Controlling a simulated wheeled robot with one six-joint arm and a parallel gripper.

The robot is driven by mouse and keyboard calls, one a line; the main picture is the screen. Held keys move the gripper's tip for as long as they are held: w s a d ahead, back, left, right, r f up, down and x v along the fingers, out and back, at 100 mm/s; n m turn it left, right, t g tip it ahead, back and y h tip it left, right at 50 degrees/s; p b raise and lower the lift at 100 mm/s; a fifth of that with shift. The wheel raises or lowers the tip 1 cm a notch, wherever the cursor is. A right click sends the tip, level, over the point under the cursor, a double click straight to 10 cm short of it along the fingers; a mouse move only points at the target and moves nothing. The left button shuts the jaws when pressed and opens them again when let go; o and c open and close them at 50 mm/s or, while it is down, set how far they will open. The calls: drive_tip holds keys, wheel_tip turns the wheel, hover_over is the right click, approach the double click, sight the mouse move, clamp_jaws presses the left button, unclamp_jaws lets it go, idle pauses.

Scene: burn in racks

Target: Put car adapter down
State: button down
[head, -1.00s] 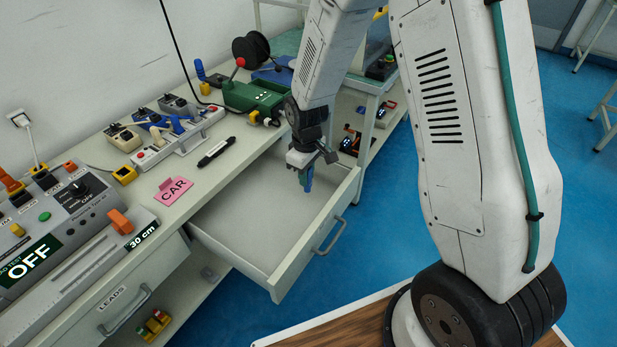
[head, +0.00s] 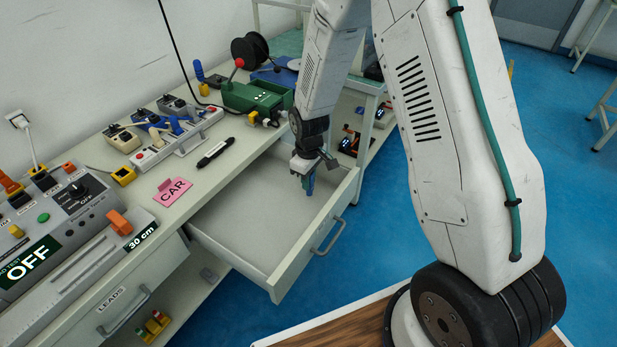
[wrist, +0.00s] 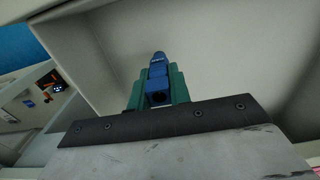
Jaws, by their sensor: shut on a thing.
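My gripper (head: 307,184) is shut on the car adapter, a small blue plug-like piece. It hangs above the right part of the open, empty drawer (head: 245,222). In the wrist view the car adapter (wrist: 158,80) shows between the green fingers (wrist: 157,90), with the pale drawer inside (wrist: 215,60) around and beyond it. In the head view the adapter is mostly hidden by the fingers. I cannot tell whether its tip touches the drawer floor.
A pink CAR card (head: 172,191) and a black marker (head: 215,153) lie on the bench by the drawer. The OFF test box (head: 65,215) is at the left. The drawer floor is clear.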

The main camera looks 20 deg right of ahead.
drive_tip(key=shift+f, duration=0.3)
drive_tip(key=c, duration=1.3)
unclamp_jaws()
wheel_tip(320, 180, up, 14)
drive_tip(key=f, duration=0.1)
drive_tip(key=s+d+r+m, duration=0.2)
drive_tip(key=s+r+m, duration=0.1)
drive_tip(key=s+r, duration=1.15)
drive_tip(key=s+d+r+m+t, duration=0.1)
drive_tip(key=s+r+m, duration=0.3)
drive_tip(key=s, duration=1.2)
wheel_tip(320, 180, up, 3)
drive_tip(key=shift+d+r, duration=0.15)
